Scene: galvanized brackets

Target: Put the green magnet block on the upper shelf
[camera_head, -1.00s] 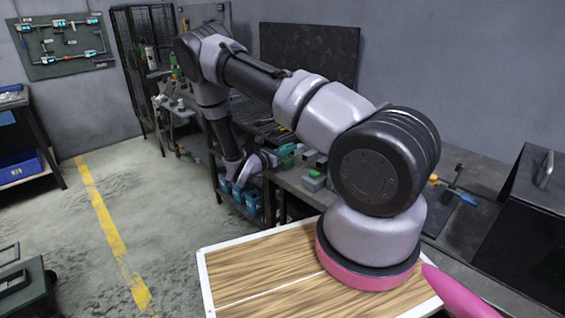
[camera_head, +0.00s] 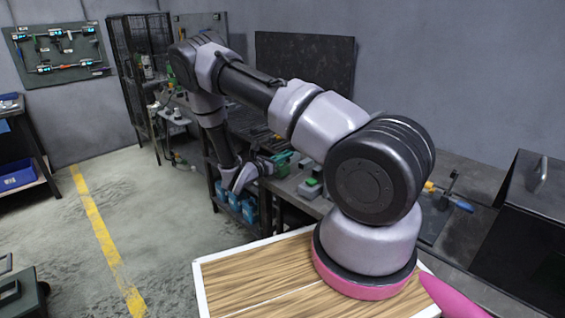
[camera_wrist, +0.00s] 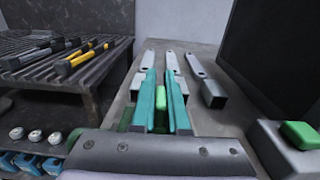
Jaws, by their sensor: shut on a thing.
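My gripper (camera_wrist: 160,92) has teal fingers and points forward, low over a grey bench top (camera_wrist: 205,122). It is shut on a light green block (camera_wrist: 160,108), which I take for the green magnet block; the fingers hide its sides. In the head view my gripper (camera_head: 281,160) is small beside the bench, and the held block cannot be made out. A slatted raised shelf (camera_wrist: 40,72) with hammers on it stands to the left in the wrist view. I cannot tell for certain whether it is the upper shelf.
Grey metal brackets (camera_wrist: 198,70) lie ahead on the bench. Another green block (camera_wrist: 300,133) sits on a grey box (camera_wrist: 278,150) at right. A dark panel (camera_wrist: 275,50) stands behind it. Blue items (camera_head: 240,205) are on a low shelf below the bench.

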